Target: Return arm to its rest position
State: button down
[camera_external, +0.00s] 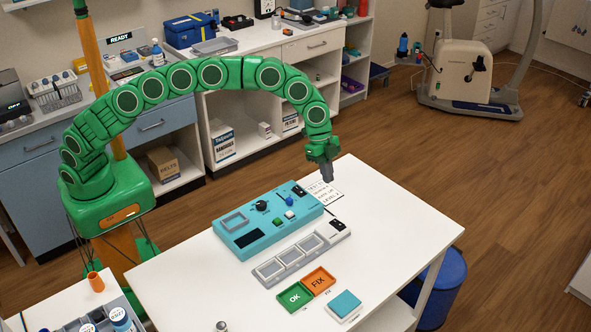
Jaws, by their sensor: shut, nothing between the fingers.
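My gripper (327,174) is at the end of my green segmented arm, which arches from the left over to the white table (395,235). It points down above the table's far side, close to the right end of a teal control box (262,230), and is shut and empty. A paper card (322,191) with writing lies behind the box, partly hidden by my gripper. Whether my fingertips touch anything cannot be told.
A grey tray (268,270) with square compartments lies in front of the box. Green OK and orange FIX trays (319,279) and a teal pad (345,303) lie nearer. A counter with shelves (240,88) stands behind my arm. A blue bin (446,280) stands right of the table.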

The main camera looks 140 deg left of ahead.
dwell(0.3)
jog(key=w+d+r+m+h, duration=0.1)
jog(key=d+r, duration=0.2)
jog(key=d, duration=0.9)
jog(key=d+r+m+h, duration=0.1)
jog(key=d+r, duration=0.2)
jog(key=d, duration=0.8)
jog(key=w+d+r+m+h, duration=0.1)
jog(key=d+r, duration=0.2)
jog(key=d, duration=0.9)
jog(key=s+d+r+m+g, duration=0.1)
jog(key=s+d+r+g, duration=0.1)
jog(key=s+d, duration=0.6)
jog(key=s+d+f+g, duration=0.1)
jog(key=s+d, duration=0.8)
jog(key=s, duration=0.2)
jog(key=s+d+f+g, duration=0.1)
jog(key=s+d+f, duration=0.1)
jog(key=s+d, duration=0.8)
jog(key=s+a+n+y, duration=0.1)
jog(key=s+a+n, duration=0.1)
jog(key=s, duration=0.5)
jog(key=s+a+r+n+g+y, duration=0.1)
jog(key=s+a+n+y, duration=0.1)
jog(key=s, duration=0.6)
jog(key=shift+a, duration=0.75)
